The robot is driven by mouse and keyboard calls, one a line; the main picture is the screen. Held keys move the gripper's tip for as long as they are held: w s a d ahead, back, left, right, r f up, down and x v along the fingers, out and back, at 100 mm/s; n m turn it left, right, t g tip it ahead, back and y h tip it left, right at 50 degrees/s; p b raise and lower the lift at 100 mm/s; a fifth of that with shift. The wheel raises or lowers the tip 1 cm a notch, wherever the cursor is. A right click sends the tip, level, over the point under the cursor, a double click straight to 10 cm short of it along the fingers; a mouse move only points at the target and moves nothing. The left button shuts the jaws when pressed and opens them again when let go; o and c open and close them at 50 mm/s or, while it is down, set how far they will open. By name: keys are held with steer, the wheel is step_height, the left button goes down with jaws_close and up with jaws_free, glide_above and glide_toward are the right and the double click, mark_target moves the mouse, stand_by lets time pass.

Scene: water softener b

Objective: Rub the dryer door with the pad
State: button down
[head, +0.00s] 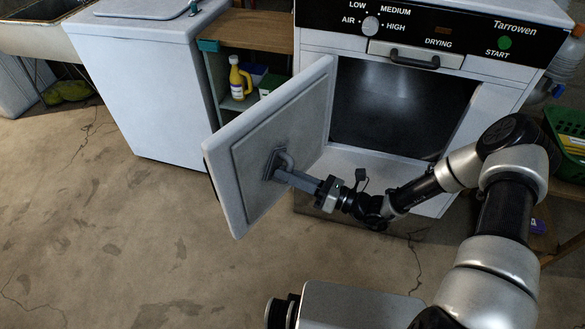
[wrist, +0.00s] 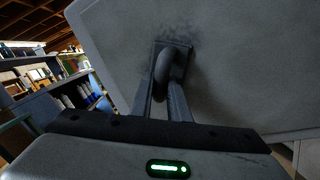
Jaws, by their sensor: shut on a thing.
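The white dryer (head: 480,110) stands at the top right with its door (head: 285,130) swung open to the left. The inner face of the door, with a raised grey panel, is turned towards my gripper. My gripper (head: 284,174) is shut on the handle of a dark grey pad (head: 271,163). The pad lies against, or very close to, the inner panel. In the wrist view the pad (wrist: 184,47) shows beyond the fingers, with its curved handle (wrist: 162,68) between them. A darker smudged patch (wrist: 178,28) shows on the door just above the pad.
A white top-lid appliance (head: 160,85) stands left of a small shelf unit (head: 250,28) holding a yellow bottle (head: 238,80). A sink (head: 40,28) is at the far left. A green basket (head: 568,140) is at the right. The concrete floor at left is open.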

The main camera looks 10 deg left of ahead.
steer(key=shift+s+a+p, duration=0.15)
steer(key=shift+s, duration=0.35)
steer(key=shift+s+a+p, duration=0.15)
steer(key=shift+s, duration=0.35)
steer(key=shift+w+d+r+p, duration=0.25)
steer(key=shift+w+r+p, duration=0.1)
steer(key=shift+w+r, duration=0.4)
steer(key=shift+w+d+r+p, duration=0.25)
steer(key=shift+w+r, duration=0.3)
steer(key=shift+w, duration=0.4)
steer(key=w+d+b, duration=0.4)
steer(key=w, duration=0.4)
steer(key=shift+w, duration=0.3)
stand_by(0.4)
steer(key=s+p+v, duration=0.1)
steer(key=v, duration=0.5)
steer(key=shift+r, duration=0.3)
